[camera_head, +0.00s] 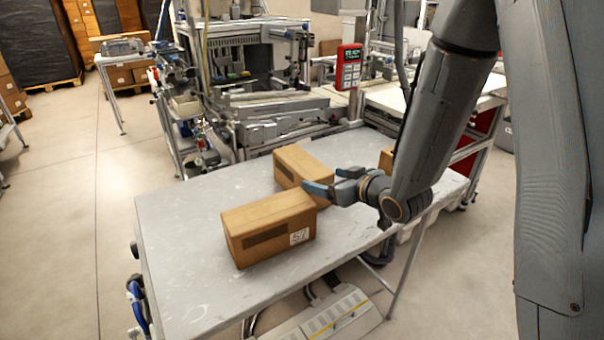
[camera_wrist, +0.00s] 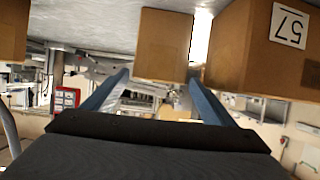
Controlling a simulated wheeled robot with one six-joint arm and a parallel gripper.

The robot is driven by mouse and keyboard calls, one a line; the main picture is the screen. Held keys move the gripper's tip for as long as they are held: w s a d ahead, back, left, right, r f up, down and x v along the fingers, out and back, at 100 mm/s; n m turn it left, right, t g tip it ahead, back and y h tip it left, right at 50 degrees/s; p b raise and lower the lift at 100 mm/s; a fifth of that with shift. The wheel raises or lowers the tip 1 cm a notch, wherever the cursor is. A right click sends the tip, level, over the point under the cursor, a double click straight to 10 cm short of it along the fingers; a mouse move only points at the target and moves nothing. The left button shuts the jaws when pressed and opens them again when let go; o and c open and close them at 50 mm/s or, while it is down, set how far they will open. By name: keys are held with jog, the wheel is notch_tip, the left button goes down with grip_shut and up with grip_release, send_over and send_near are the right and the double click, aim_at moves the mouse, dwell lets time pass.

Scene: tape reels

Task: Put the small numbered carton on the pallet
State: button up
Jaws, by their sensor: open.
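A brown carton with a white label reading 57 (camera_head: 268,228) lies on the grey table, nearest the head camera. It also shows at the upper right of the wrist view (camera_wrist: 250,60), which is upside down. A second brown carton (camera_head: 296,163) lies behind it; in the wrist view this carton (camera_wrist: 163,45) appears ahead, between the finger lines. My gripper (camera_head: 334,184) is open and empty, beside the right ends of these two cartons. Its two fingers also show in the wrist view (camera_wrist: 160,88). A wooden pallet (camera_head: 55,85) bears a dark wrapped stack far back left.
A third carton (camera_head: 386,160) is partly hidden behind my arm; one also shows at the wrist view's left edge (camera_wrist: 12,32). The grey table (camera_head: 180,230) is bare at left. Machinery (camera_head: 255,75) and a red device (camera_head: 348,67) stand behind it. Floor is open at left.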

aim_at(305, 173)
jog(key=p+x, duration=0.1)
jog(key=x, duration=0.4)
jog(key=shift+w+a, duration=0.1)
jog(key=shift+a, duration=0.05)
jog(key=shift+p+x, duration=1.3)
jog(key=shift+x, duration=1.9)
jog(key=c, duration=1.2)
jog(key=shift+c, duration=0.8)
jog(key=shift+r, duration=0.15)
